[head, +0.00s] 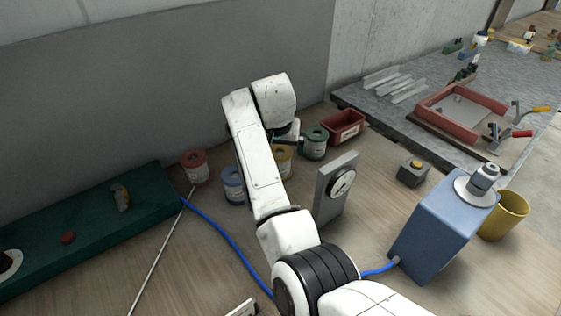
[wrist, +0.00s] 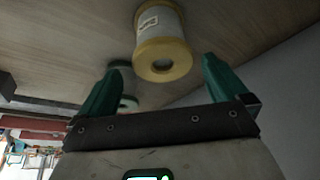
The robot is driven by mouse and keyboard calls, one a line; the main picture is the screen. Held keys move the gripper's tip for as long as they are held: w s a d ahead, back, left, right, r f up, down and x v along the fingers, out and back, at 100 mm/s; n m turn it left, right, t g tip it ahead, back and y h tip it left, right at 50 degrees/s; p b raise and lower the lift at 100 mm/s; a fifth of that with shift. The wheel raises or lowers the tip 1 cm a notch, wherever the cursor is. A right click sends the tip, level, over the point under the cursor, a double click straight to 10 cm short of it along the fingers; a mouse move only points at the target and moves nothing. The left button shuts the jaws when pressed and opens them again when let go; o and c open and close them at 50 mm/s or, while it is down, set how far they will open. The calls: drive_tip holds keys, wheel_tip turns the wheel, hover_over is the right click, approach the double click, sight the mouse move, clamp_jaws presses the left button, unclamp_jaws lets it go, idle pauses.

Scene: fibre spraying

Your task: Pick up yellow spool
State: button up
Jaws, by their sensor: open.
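The yellow spool (head: 284,163) stands on the wooden bench in the head view, partly hidden behind my arm. In the wrist view the spool (wrist: 163,50) has yellow flanges, a pale wound middle with a label, and a hole in the near end. My gripper (wrist: 164,62) is open, with one green finger on each side of the spool's near end in the picture. I cannot tell how far the spool is from the fingers. In the head view my gripper (head: 290,139) is mostly hidden by my arm, with a green finger showing.
A green spool (head: 315,143) and red bin (head: 346,126) stand right of the yellow spool. A blue spool (head: 232,184) and red spool (head: 194,167) stand left. A grey dial gauge (head: 335,188) stands in front. A grey wall rises behind.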

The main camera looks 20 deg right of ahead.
drive_tip(key=shift+a+p+x, duration=0.1)
drive_tip(key=shift+p+x, duration=0.1)
drive_tip(key=shift+x, duration=1.1)
drive_tip(key=shift+a+p+x, duration=0.15)
drive_tip(key=shift+x, duration=1.15)
drive_tip(key=c, duration=1.2)
